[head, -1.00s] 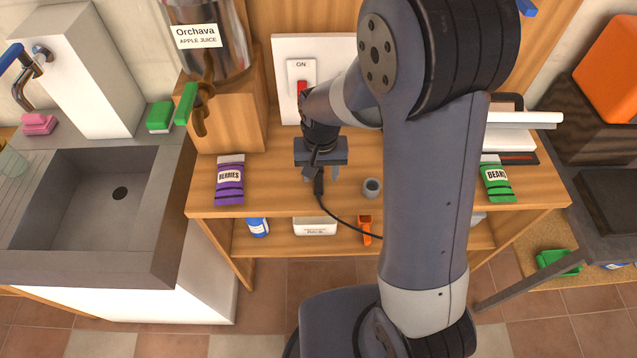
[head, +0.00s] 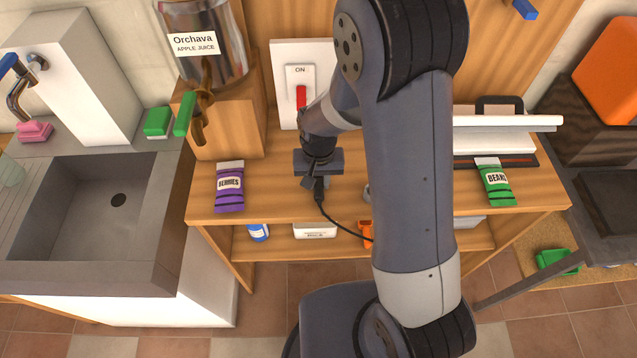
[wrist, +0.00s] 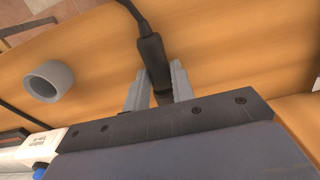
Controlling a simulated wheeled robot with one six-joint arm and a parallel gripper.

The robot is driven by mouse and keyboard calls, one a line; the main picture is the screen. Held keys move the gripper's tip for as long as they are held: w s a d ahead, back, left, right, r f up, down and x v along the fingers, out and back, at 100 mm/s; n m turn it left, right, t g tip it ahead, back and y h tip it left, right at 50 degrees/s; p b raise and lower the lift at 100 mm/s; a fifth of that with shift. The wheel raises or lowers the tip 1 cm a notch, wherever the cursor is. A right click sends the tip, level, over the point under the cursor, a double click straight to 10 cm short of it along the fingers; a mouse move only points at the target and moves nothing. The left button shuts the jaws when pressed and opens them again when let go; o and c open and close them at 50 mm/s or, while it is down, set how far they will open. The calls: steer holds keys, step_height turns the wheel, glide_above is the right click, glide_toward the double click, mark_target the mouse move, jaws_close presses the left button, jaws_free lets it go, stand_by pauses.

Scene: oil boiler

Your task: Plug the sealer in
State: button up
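My gripper (head: 318,184) is over the wooden table, left of its middle, shut on a black plug (wrist: 152,58). In the wrist view the plug sits between the two grey fingers, and its black cable (wrist: 127,6) runs off the top edge. In the head view the cable (head: 342,226) hangs over the table's front edge and goes behind my arm. The white sealer (head: 500,142) lies at the table's back right, partly hidden by my arm. A white wall panel (head: 285,100) with a red ON switch stands behind my gripper; my arm hides its right part, and no socket shows.
A berries packet (head: 230,190) lies left of my gripper and a beans packet (head: 495,185) at right. A grey ring-shaped cup (wrist: 50,82) stands close by. A juice dispenser on a wooden block (head: 232,130) is at back left. Beyond it is a sink (head: 75,205).

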mark_target(319, 182)
jaws_close()
step_height(319, 182, up, 10)
steer(key=b, duration=0.1)
stand_by(0.5)
steer(key=w+d+r+p, duration=0.3)
steer(key=w+d+p, duration=0.1)
steer(key=d, duration=0.5)
steer(key=shift+w+d+r+g+p, duration=0.25)
steer(key=shift+w+d+g+p, duration=0.1)
steer(key=shift+w, duration=0.15)
stand_by(0.4)
